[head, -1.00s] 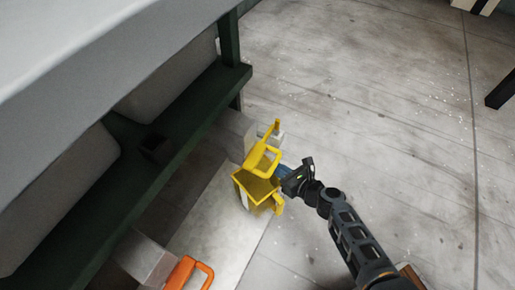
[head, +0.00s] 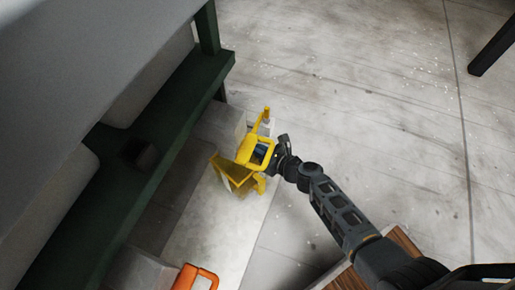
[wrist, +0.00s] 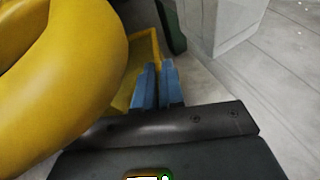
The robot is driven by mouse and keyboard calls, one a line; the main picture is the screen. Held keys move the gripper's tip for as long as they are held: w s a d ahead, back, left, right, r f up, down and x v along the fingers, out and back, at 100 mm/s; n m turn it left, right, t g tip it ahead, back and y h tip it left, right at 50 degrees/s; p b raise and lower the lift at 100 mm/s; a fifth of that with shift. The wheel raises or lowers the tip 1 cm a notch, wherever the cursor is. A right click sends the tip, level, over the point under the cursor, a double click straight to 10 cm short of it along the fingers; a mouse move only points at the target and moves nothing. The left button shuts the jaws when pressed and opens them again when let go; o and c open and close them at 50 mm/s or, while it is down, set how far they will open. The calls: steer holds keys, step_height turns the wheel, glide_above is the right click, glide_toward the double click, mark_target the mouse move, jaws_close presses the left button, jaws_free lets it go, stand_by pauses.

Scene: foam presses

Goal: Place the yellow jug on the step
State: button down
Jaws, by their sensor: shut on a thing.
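A yellow jug (head: 231,173) with an open top shows in the head view, tilted, over a pale flat slab (head: 218,232) that looks like the step. I cannot tell whether it touches the slab. My gripper (head: 262,156) is at the jug's right side, partly hidden behind a yellow loop handle. In the wrist view my blue fingertips (wrist: 158,88) are close together, shut at the jug's rim (wrist: 138,62). A large yellow ring (wrist: 95,85), very near the camera, hides much of the left side there.
A yellow item with a loop handle (head: 246,148) and thin spout (head: 265,117) stands beside a pale block (head: 219,126). An orange handled item (head: 190,278) is at the bottom. A green frame (head: 140,150) with a shelf runs along the left. Open floor (head: 370,130) lies right.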

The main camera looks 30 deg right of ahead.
steer(key=c, duration=1.7)
jaws_free()
steer(key=shift+f, duration=0.1)
steer(key=o, duration=0.5)
steer(key=shift+c, duration=0.2)
steer(key=shift+s+r, duration=0.15)
steer(key=shift+r, duration=0.1)
steer(key=p+v, duration=0.5)
steer(key=v, duration=0.6)
steer(key=shift+s, duration=0.35)
steer(key=shift+d, duration=0.15)
